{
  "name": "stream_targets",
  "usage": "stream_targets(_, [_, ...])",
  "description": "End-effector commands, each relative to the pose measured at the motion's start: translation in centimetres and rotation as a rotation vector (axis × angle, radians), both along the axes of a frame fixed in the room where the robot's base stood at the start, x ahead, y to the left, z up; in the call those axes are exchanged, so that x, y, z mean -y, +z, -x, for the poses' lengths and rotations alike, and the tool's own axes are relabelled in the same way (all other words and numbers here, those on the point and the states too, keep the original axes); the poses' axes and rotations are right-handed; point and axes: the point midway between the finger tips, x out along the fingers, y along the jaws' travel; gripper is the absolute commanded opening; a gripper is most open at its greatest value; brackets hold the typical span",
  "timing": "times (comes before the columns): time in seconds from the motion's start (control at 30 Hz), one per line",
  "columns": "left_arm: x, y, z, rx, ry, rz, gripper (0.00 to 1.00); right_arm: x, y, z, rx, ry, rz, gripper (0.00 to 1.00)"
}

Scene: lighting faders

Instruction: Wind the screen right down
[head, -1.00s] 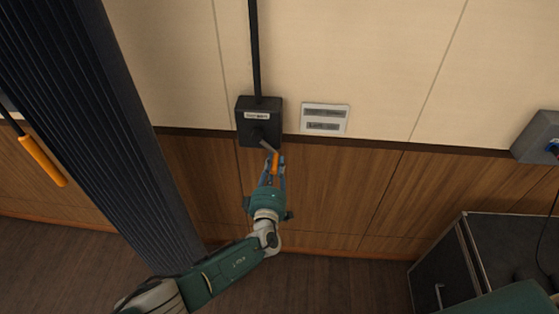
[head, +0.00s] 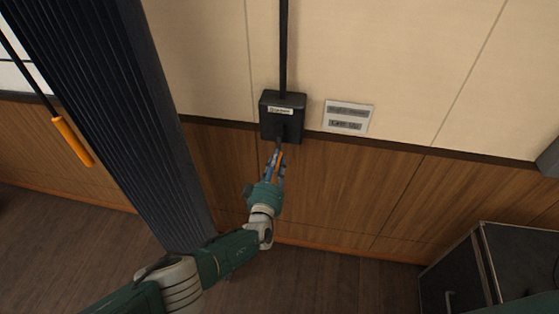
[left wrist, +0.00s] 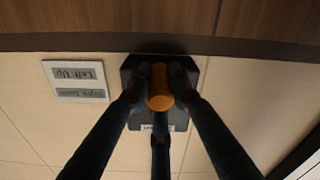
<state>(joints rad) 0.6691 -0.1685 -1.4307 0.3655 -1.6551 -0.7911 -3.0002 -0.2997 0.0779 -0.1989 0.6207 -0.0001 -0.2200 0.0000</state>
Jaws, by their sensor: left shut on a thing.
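A black winch box (head: 283,117) with a small label is fixed to the wall, and a black rod or pipe (head: 284,45) runs up from it. Its crank has an orange handle (head: 279,158) pointing down, mostly covered by my fingers. My left gripper (head: 277,160) is shut on this handle, just below the box. In the left wrist view the handle's round orange end (left wrist: 160,88) sits between the fingers, with the box (left wrist: 178,118) behind it. The screen is not clearly in view. My right gripper is not seen.
A label plate reading "Left Up" on one line (head: 347,117) is on the wall right of the box. A black case (head: 495,265) stands lower right.

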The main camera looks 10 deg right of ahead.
Motion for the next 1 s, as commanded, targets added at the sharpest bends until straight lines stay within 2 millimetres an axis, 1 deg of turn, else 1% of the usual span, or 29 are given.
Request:
stream_targets(0.03, [-0.03,0.68,-0.32,0.015,0.002,-0.004,0.0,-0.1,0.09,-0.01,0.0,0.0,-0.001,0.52])
stream_targets(0.5, [-0.18,0.74,-0.41,0.021,0.002,-0.018,0.0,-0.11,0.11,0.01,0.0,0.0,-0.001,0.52])
stream_targets(0.53, [-0.17,0.74,-0.4,0.021,0.003,-0.017,0.22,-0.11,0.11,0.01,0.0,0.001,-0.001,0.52])
stream_targets(0.6, [-0.17,0.68,-0.38,0.019,0.002,-0.017,0.36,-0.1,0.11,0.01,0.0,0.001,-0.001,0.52])
stream_targets(0.63, [-0.16,0.63,-0.35,0.018,0.002,-0.017,0.39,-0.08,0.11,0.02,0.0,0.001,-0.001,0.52])
stream_targets(0.83, [-0.16,0.36,-0.22,0.013,0.001,-0.018,0.39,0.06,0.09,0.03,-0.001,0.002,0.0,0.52])
stream_targets(0.9, [-0.12,0.29,-0.18,0.011,0.0,-0.014,0.39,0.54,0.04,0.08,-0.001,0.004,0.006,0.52])
stream_targets(1.0, [0.3,0.15,-0.01,-0.003,0.0,0.026,0.39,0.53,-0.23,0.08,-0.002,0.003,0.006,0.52])
